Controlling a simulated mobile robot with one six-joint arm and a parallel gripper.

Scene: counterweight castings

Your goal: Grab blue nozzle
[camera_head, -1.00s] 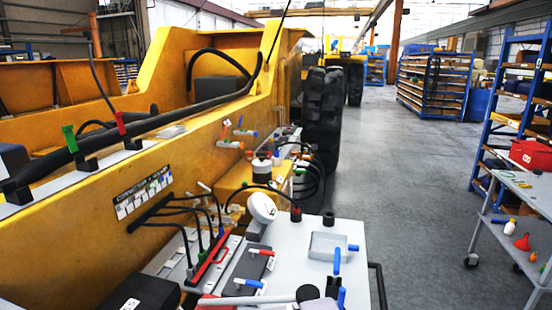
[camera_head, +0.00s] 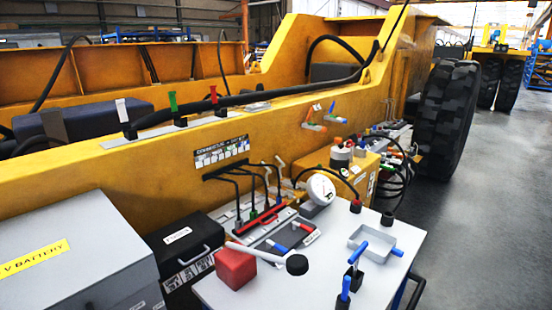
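Several blue-ended parts lie on the grey work surface (camera_head: 325,262), and I cannot tell which of them is the blue nozzle. One blue piece (camera_head: 358,252) leans in the shallow square tray (camera_head: 386,240). Another blue piece (camera_head: 396,250) sticks out from the tray's right side. A third (camera_head: 345,286) stands upright in a black holder near the front edge. A blue-handled piece (camera_head: 276,246) lies on the dark panel beside a red-handled one (camera_head: 303,227). My gripper is not in view.
A red block (camera_head: 236,268) and a pale rod with a black end (camera_head: 297,264) are at the front left of the surface. A grey battery box (camera_head: 75,255) and black case (camera_head: 182,245) stand left. The yellow machine frame (camera_head: 130,165) runs behind. Open floor (camera_head: 480,220) lies right.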

